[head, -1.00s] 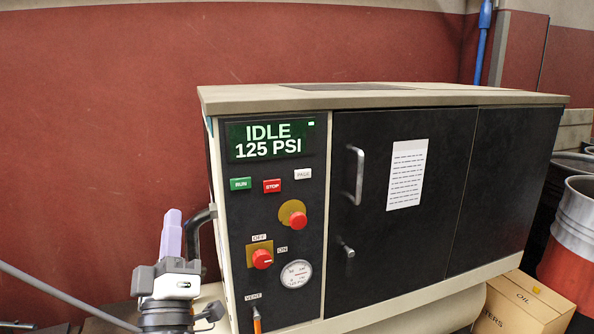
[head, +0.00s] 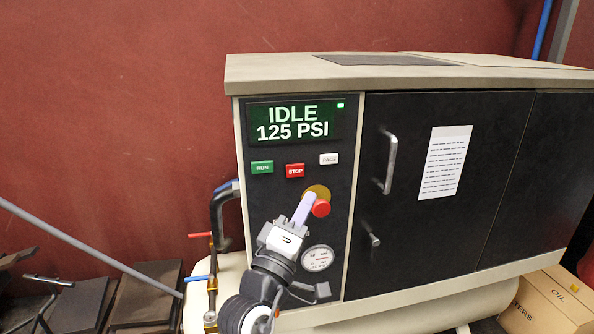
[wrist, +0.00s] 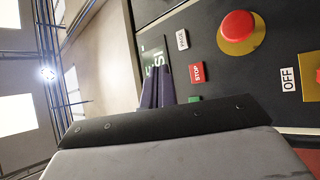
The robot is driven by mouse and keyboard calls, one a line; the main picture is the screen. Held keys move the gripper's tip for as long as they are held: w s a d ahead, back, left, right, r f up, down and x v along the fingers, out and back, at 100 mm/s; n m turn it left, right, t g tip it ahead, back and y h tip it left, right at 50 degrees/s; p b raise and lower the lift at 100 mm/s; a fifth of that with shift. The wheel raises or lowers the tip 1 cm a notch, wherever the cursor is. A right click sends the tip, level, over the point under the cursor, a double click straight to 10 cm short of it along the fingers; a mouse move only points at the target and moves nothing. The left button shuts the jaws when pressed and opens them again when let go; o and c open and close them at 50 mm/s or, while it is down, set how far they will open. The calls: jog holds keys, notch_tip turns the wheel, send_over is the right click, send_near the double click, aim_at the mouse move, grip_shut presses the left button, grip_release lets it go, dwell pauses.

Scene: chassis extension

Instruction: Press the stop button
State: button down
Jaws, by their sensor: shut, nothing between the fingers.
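The red STOP button (head: 295,170) is on the black control panel of the compressor cabinet, between the green RUN button (head: 262,167) and the white PAGE button (head: 329,159). In the wrist view the STOP button (wrist: 196,72) shows right of the fingertips. My gripper (head: 303,207) is shut and empty, with pale purple fingers pointing up in front of the panel. In the head view its tips overlap the yellow plate of the red mushroom knob (head: 321,208), below the STOP button. The wrist view also shows the fingers (wrist: 158,90). I cannot tell whether they touch the panel.
The display (head: 294,119) reads IDLE 125 PSI. A pressure gauge (head: 318,258) sits low on the panel. A door handle (head: 389,162) sticks out to the right. A dark pipe (head: 222,213) and red-handled valve stand left of the cabinet.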

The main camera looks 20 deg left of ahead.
jog(key=b, duration=0.1)
send_near(302, 166)
jog(key=shift+d+x, duration=0.2)
jog(key=shift+x, duration=1.05)
jog(key=shift+d+x, duration=0.2)
jog(key=shift+x, duration=1.05)
jog(key=shift+r, duration=0.2)
jog(key=shift+w+a, duration=0.2)
jog(key=shift+w+a+b, duration=0.25)
jog(key=shift+w+b, duration=0.1)
dwell(0.6)
jog(key=shift+s+d, duration=0.1)
jog(key=shift+s, duration=0.05)
jog(key=shift+s+d, duration=0.4)
jog(key=shift+s, duration=0.15)
jog(key=shift+s+d+p, duration=0.25)
jog(key=shift+s+d, duration=0.45)
jog(key=shift+s, duration=0.35)
jog(key=shift+s+d+p, duration=0.25)
jog(key=shift+s+d, duration=0.45)
jog(key=shift+s, duration=0.35)
